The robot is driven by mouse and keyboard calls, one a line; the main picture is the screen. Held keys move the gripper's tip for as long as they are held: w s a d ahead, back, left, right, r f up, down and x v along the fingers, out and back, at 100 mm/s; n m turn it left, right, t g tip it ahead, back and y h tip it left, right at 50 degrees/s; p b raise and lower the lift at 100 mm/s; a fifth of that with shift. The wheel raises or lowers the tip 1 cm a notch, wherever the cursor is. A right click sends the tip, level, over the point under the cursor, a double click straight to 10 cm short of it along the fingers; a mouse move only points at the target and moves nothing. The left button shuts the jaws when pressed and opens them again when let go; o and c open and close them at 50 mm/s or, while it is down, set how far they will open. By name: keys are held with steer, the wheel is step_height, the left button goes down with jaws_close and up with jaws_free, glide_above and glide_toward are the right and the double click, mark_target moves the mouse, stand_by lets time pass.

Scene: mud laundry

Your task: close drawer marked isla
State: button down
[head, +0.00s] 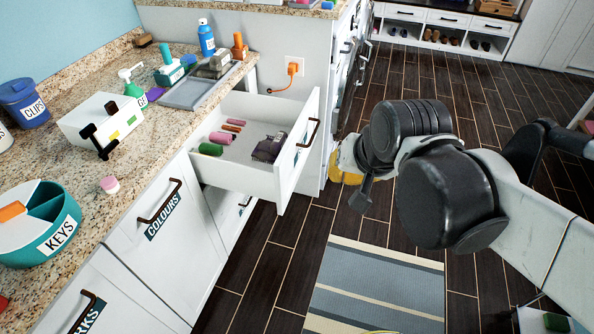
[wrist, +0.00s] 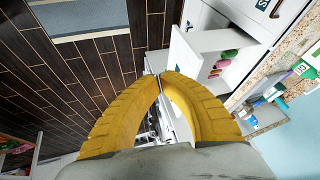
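An open white drawer (head: 289,165) juts out from under the counter in the head view, with a dark bar handle (head: 308,133) on its front. A teal label (head: 301,146) by the handle is seen too steeply to read. Inside lie a green roll, a pink roll, several small pink and brown pieces and a dark bundle. My gripper (head: 345,168) is just right of the drawer front, partly hidden by my own arm. In the wrist view, the yellow fingers (wrist: 161,75) come together at the tips with nothing between them; the drawer (wrist: 190,60) is beyond them to the right.
The closed COLOURS drawer (head: 160,215) is nearer on the left. A striped rug (head: 375,285) lies on dark floor. An orange plug cord hangs behind the drawer.

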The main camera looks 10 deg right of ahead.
steer(key=w+d+f+m+g+y+p, duration=0.1)
steer(key=w+f+m+g+p, duration=0.1)
steer(key=w+f+m, duration=0.45)
steer(key=w+d+f+m+g+y+p, duration=0.1)
steer(key=w+f+m, duration=0.3)
steer(key=w+m, duration=0.6)
steer(key=w+a+f+m+b, duration=0.1)
steer(key=w+a+f+b, duration=0.1)
steer(key=f, duration=0.7)
steer(key=w+a+f+m+g+y+b, duration=0.1)
steer(key=w+a+f+m+b, duration=0.1)
steer(key=w+a+f, duration=0.2)
steer(key=shift+w+a+f+b, duration=0.15)
steer(key=shift+w+f+b, duration=0.25)
steer(key=shift+w+f, duration=1.7)
steer(key=shift+s+f+m, duration=0.25)
steer(key=shift+s+f, duration=0.3)
steer(key=shift+s, duration=0.05)
